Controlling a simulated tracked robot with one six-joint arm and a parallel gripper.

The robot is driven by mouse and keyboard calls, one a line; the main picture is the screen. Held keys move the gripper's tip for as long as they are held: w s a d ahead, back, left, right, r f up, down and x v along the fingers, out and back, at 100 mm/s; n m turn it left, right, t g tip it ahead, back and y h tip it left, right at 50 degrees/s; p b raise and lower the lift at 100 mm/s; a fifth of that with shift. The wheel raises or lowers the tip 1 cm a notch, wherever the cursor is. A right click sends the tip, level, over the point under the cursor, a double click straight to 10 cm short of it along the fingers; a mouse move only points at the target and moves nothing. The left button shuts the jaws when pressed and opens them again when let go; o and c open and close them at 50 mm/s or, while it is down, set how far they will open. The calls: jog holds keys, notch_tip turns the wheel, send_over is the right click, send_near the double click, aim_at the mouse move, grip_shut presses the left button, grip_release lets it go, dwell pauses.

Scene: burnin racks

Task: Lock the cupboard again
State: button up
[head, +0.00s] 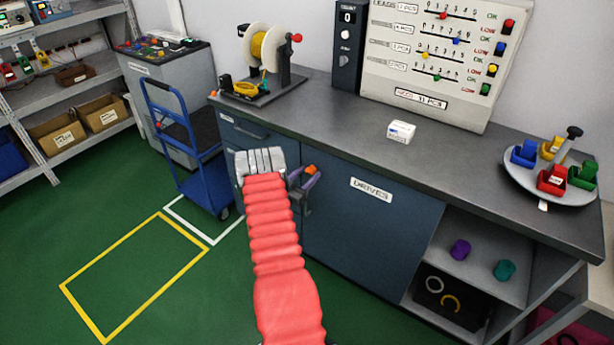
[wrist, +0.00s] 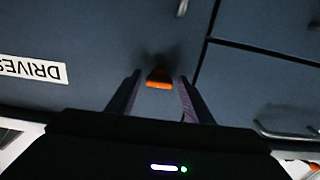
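The cupboard (head: 370,222) is a dark blue door labelled DRIVES under the grey worktop, and it looks shut. It also shows in the wrist view (wrist: 90,35), with the label upside down. A small orange piece, perhaps a key or lock knob (head: 312,169), sits at the door's left edge. In the wrist view the orange piece (wrist: 158,79) lies between my fingertips, with a gap on both sides. My gripper (head: 306,180) is open at the door front, its two purple-grey fingers apart in the wrist view (wrist: 160,83). The lock's turn position cannot be told.
A blue trolley (head: 205,165) stands left of the bench. On the worktop are a reel stand (head: 270,60), a small white box (head: 401,131) and a round tray (head: 535,185) with coloured bins. Open shelves (head: 475,255) are right of the door. Green floor at left is clear.

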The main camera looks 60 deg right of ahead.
jog(key=shift+o, duration=0.6)
jog(key=shift+w+a, duration=0.1)
jog(key=shift+a, duration=0.45)
jog(key=w+a, duration=0.2)
jog(key=a, duration=1)
jog(key=shift+a, duration=0.25)
